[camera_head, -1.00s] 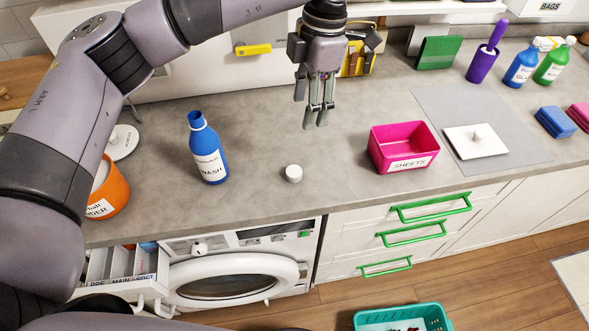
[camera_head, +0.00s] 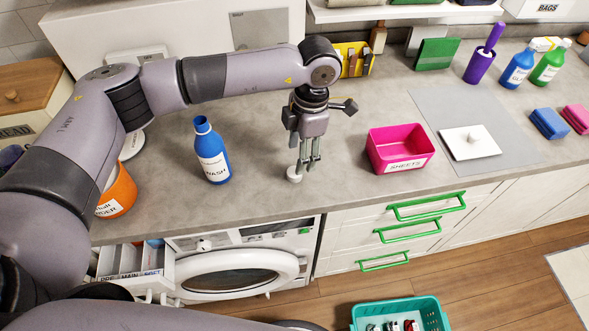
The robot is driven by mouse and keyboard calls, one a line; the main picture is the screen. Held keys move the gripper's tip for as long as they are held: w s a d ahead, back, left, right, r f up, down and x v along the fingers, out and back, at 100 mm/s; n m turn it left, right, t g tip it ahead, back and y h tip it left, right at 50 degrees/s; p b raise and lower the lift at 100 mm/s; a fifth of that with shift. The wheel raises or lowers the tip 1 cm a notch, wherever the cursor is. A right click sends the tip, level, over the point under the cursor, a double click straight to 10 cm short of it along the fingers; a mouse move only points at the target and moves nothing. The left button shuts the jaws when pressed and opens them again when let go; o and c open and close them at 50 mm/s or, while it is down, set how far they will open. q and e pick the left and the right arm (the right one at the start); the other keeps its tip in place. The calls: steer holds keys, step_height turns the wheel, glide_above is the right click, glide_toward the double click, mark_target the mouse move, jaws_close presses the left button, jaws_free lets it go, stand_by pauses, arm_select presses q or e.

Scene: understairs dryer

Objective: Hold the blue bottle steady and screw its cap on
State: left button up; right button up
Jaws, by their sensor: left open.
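The blue bottle (camera_head: 212,152) with a white "WASH" label stands upright on the grey counter, left of centre, with no cap on its neck. The small white cap (camera_head: 294,174) lies on the counter to the right of the bottle. My left gripper (camera_head: 308,165) points down over the cap, its fingers open. Its fingertips are at or just above the cap and partly cover it. I cannot tell whether they touch it. My right gripper is not in view.
A pink "SHEETS" bin (camera_head: 400,149) stands to the right on the counter (camera_head: 260,195). An orange tub (camera_head: 118,192) is at the left. A washing machine (camera_head: 237,272) with its drawer out is below the front edge. The counter between bottle and cap is clear.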

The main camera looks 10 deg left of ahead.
mark_target(294, 174)
arm_select(q)
steer(key=shift+s+f+p, duration=0.15)
steer(key=shift+f+p, duration=0.05)
steer(key=shift+p, duration=0.1)
steer(key=f, duration=0.1)
steer(key=f+p, duration=0.1)
steer(key=s+f+p, duration=0.1)
steer(key=f, duration=0.1)
steer(key=shift+s+a, duration=0.1)
steer(key=shift+a, duration=0.3)
steer(key=shift+f, duration=0.35)
steer(key=shift+c, duration=0.2)
steer(key=c, duration=0.8)
